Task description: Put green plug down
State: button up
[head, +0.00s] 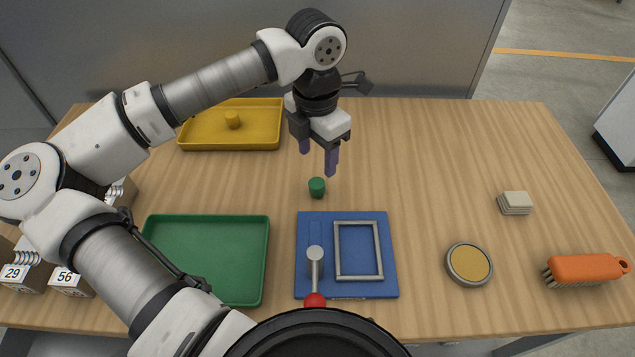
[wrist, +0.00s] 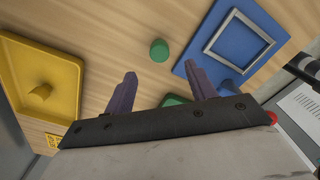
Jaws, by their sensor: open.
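The green plug (head: 317,187) stands on the bare wooden table, between the yellow tray and the blue fixture. It also shows in the wrist view (wrist: 159,50), beyond my fingertips. My gripper (head: 318,162) is above and slightly behind the plug in the head view. Its two purple fingers are apart with nothing between them. The gripper is open and clear of the plug. The fingers also show in the wrist view (wrist: 160,82).
The yellow tray (head: 262,143) holds a yellow plug (head: 232,119). A green tray (head: 255,235) is empty where visible. The blue fixture (head: 365,290) carries a grey frame and a red-knobbed lever. A round tin (head: 469,264), an orange brush (head: 585,267) and stacked pads (head: 515,203) lie right.

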aim_at(317, 183)
notch_tip(317, 183, down, 8)
jog(key=p, duration=0.2)
jog(key=shift+f+p, duration=0.2)
jog(key=shift+p, duration=0.1)
jog(key=c, duration=1.2)
jog(key=shift+o, duration=0.2)
jog(key=shift+r, duration=0.15)
